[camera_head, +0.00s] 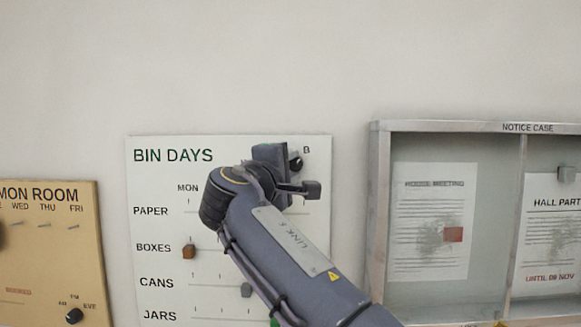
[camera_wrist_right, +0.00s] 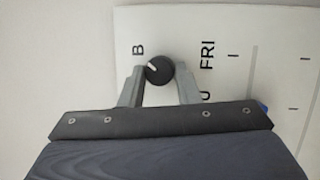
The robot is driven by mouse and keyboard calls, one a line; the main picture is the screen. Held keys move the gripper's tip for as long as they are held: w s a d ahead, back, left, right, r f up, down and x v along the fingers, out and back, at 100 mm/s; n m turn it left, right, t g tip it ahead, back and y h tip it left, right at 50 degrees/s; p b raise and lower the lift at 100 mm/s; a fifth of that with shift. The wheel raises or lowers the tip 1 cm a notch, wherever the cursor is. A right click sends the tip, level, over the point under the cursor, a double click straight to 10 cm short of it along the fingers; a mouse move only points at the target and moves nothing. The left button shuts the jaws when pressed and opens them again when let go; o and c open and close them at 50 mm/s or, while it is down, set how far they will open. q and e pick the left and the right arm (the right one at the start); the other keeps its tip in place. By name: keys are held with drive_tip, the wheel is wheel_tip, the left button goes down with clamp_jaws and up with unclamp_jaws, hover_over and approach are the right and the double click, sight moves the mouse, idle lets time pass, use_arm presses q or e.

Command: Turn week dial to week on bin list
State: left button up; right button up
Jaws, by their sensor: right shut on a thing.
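The week dial (camera_head: 296,163) is a small black knob at the top right of the white BIN DAYS board (camera_head: 160,180), with a letter B beside it. In the right wrist view the dial (camera_wrist_right: 159,70) sits between my right gripper's two grey fingers (camera_wrist_right: 160,80), and the gripper is shut on it. The dial's white mark points to the upper left there, toward the B. Any other letter by the dial is hidden by my gripper and arm. No sheet that I can read as a bin list shows. My left gripper is out of view.
A framed notice case (camera_head: 379,200) stands to the right. A tan room board (camera_head: 90,250) with a black dial is on the left.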

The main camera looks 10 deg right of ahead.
drive_tip(key=o, duration=1)
drive_tip(key=shift+c, duration=0.2)
drive_tip(key=shift+s+a+f, duration=0.15)
drive_tip(key=shift+s+a, duration=0.1)
drive_tip(key=shift+s, duration=0.05)
drive_tip(key=b+v, duration=0.2)
drive_tip(key=v, duration=0.5)
drive_tip(key=shift+b, duration=0.35)
